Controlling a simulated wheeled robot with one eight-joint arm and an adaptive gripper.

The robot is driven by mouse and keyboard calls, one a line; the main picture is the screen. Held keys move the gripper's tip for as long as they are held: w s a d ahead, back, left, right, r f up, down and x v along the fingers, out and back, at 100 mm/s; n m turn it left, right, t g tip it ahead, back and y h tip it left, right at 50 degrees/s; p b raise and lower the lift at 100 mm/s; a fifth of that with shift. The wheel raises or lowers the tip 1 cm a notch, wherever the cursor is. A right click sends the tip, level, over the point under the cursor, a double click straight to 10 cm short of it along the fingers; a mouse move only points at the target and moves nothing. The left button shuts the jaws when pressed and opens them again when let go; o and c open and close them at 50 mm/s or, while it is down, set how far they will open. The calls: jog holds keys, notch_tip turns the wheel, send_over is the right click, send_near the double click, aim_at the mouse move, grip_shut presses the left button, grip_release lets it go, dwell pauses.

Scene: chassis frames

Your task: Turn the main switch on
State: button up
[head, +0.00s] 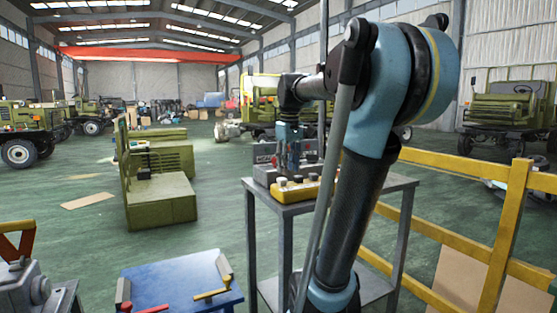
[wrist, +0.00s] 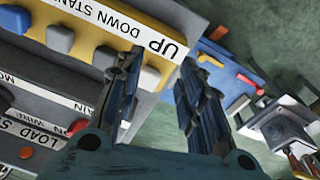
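A grey control box (head: 265,173) stands on a metal table behind a yellow button box (head: 298,192). In the wrist view the grey box (wrist: 50,112) has white label strips, one partly reading "AIN" and one "LOAD S". A red knob (wrist: 77,127) and an orange-red knob (wrist: 25,153) sit by these labels. Which control is the main switch I cannot tell. The yellow box (wrist: 90,22) has grey and pale buttons and an "UP DOWN STAN" label. My gripper (wrist: 162,62) is open and empty, pointing down over the boxes' edge; it also shows in the head view (head: 289,170).
The metal table (head: 300,208) has a lower shelf. A yellow railing (head: 450,240) runs on the right. Green floor is open at left.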

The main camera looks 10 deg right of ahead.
jog(key=w+r+n+g, duration=0.1)
jog(key=w+r+n, duration=0.2)
jog(key=w+r, duration=0.7)
jog(key=w+r+n, duration=0.3)
jog(key=w+r, duration=0.2)
jog(key=w, duration=0.8)
notch_tip(320, 180, down, 17)
jog(key=shift+r, duration=0.1)
